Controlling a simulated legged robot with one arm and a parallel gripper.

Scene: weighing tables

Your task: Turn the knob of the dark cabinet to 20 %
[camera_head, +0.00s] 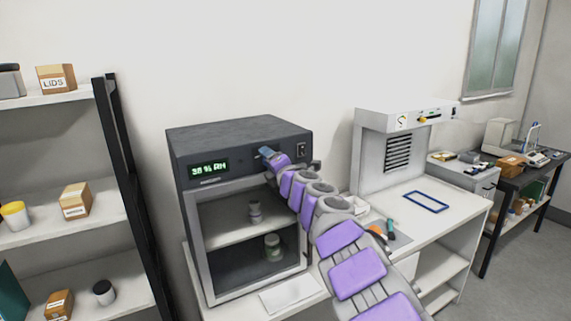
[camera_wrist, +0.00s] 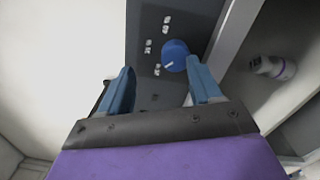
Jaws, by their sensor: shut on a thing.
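The dark cabinet (camera_head: 240,131) stands on a white table against the wall. Its green display (camera_head: 209,168) reads about 30 % RH; the second digit is hard to tell. The blue knob (camera_wrist: 175,55) with a white pointer mark shows in the wrist view, on the dark panel among small white marks. In the head view my gripper (camera_head: 268,153) covers the knob.
A rocker switch (camera_head: 301,149) is right of my gripper on the cabinet front. Small jars (camera_head: 272,247) stand inside behind the door. A white shelf (camera_head: 60,99) is at left, a white hood bench (camera_head: 400,115) at right.

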